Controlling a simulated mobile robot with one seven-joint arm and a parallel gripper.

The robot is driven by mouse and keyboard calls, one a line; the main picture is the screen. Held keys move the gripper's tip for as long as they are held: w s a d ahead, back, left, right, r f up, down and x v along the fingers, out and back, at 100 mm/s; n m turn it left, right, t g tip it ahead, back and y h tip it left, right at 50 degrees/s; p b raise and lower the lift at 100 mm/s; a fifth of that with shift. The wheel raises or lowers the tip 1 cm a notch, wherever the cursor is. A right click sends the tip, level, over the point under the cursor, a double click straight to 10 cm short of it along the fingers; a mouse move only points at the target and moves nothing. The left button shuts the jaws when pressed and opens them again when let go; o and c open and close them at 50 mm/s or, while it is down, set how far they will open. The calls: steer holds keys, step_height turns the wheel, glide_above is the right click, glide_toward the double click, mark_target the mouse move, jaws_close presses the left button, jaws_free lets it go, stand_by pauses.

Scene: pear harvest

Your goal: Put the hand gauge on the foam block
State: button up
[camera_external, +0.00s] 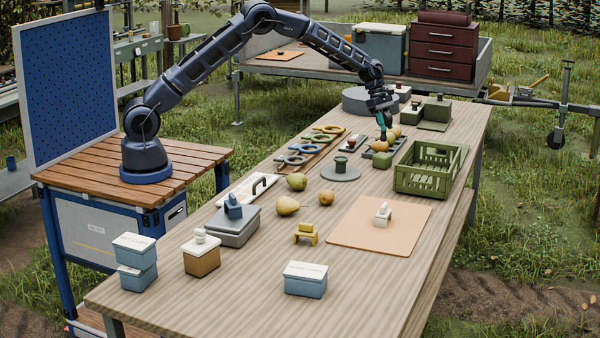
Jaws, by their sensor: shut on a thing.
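My gripper (384,134) points down over the far half of the table, just above a dark tray with pears. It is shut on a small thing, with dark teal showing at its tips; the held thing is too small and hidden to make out. I cannot tell for sure which thing is the hand gauge. Small handled pieces stand about: a white one (382,214) on an orange mat, a yellow one (306,233) and a blue one (233,207) on a grey box.
A green slatted crate (427,180) stands right of my gripper. Pears (288,206) lie mid-table. A round grey plate (340,174) with a dark piece is nearer. Lidded boxes (305,279) stand at the near end. Bare wood shows along the near right.

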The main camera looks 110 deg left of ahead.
mark_target(385, 136)
steer(key=shift+f, duration=2.6)
steer(key=shift+f, duration=0.15)
steer(key=o, duration=1.1)
steer(key=shift+c, duration=0.2)
steer(key=v, duration=1.2)
